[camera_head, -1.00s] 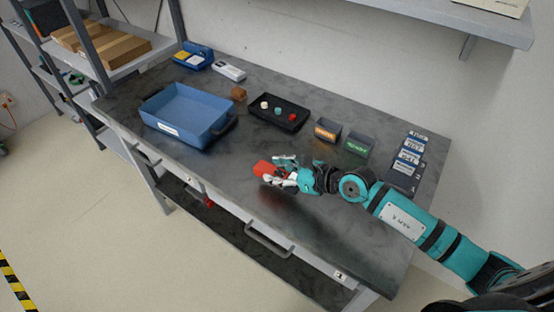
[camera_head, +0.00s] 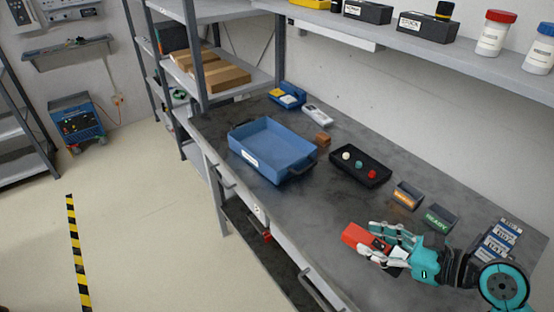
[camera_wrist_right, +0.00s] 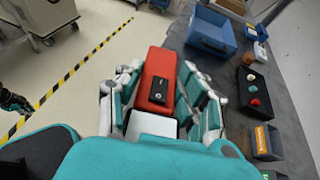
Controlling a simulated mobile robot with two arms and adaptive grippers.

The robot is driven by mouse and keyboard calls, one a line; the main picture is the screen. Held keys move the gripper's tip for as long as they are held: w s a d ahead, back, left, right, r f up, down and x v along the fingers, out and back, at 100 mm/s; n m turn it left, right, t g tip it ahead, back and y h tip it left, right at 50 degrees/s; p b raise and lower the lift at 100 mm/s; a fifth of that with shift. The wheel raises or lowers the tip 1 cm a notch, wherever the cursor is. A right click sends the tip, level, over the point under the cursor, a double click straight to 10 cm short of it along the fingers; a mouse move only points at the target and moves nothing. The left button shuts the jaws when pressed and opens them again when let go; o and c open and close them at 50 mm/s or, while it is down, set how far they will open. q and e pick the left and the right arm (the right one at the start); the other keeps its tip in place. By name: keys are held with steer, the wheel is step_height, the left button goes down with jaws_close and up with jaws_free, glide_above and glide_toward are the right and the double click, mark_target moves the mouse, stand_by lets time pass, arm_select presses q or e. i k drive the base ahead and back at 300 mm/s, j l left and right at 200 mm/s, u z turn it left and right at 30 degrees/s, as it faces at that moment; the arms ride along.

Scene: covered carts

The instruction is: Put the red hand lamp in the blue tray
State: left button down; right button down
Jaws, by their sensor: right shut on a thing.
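The red hand lamp (camera_head: 354,235) is in my right gripper (camera_head: 384,249), whose fingers close around it from both sides. In the right wrist view the lamp (camera_wrist_right: 157,82) shows a red body with a black panel, between the fingers of the right gripper (camera_wrist_right: 160,100). The lamp is over the front part of the workbench; its exact height cannot be told. The blue tray (camera_head: 250,163) stands on the bench, left of and farther back than the gripper, and looks empty. It also shows in the right wrist view (camera_wrist_right: 208,44).
A black tray with coloured knobs (camera_head: 342,174) and a small brown block (camera_head: 322,140) stand right of the blue tray. Small label blocks, orange (camera_head: 406,194) and green (camera_head: 440,216), stand near the right gripper. A shelf (camera_head: 430,48) hangs above the bench's back.

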mark_target(261, 145)
steer(key=i+j+u, duration=0.15)
steer(key=i, duration=0.35)
steer(key=i+j+u, duration=0.2)
steer(key=i, duration=0.35)
steer(key=i+j+u, duration=0.15)
steer(key=i, duration=0.4)
